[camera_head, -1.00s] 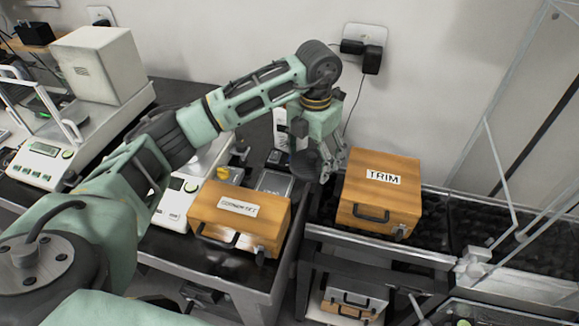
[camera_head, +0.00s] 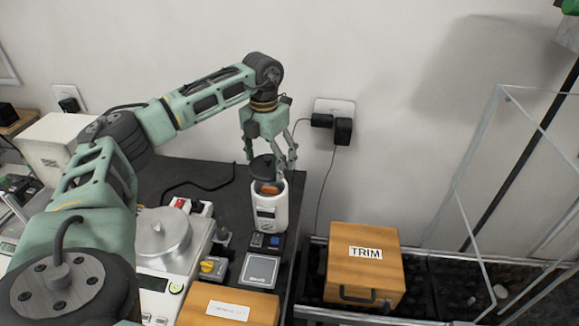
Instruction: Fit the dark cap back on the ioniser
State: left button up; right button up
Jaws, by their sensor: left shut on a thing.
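The ioniser (camera_head: 268,217) is a white upright body at the back right of the dark table, with an orange patch showing in its open top. My left gripper (camera_head: 276,170) points down over it and is shut on the dark cap (camera_head: 262,167). The cap is a round dark disc, slightly tilted, over the ioniser's mouth. A gap shows at its front; whether its far edge touches the rim is hidden. My right gripper is not in view.
A balance with a round metal pan (camera_head: 162,235) stands left of the ioniser. A small pocket scale (camera_head: 260,270) lies in front of it. A wooden case (camera_head: 228,306) is nearer. A wooden TRIM case (camera_head: 363,262) sits to the right. A wall plug (camera_head: 343,131) is behind.

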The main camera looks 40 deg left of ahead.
pick_arm(q)
jog(key=shift+f, duration=0.1)
jog(key=shift+s+d+f+b, duration=0.15)
jog(key=shift+f+b, duration=0.65)
jog(key=shift+b, duration=0.1)
jog(key=shift+f+b, duration=0.65)
jog(key=shift+f, duration=0.2)
jog(key=shift+f+b, duration=0.55)
jog(key=shift+f, duration=0.1)
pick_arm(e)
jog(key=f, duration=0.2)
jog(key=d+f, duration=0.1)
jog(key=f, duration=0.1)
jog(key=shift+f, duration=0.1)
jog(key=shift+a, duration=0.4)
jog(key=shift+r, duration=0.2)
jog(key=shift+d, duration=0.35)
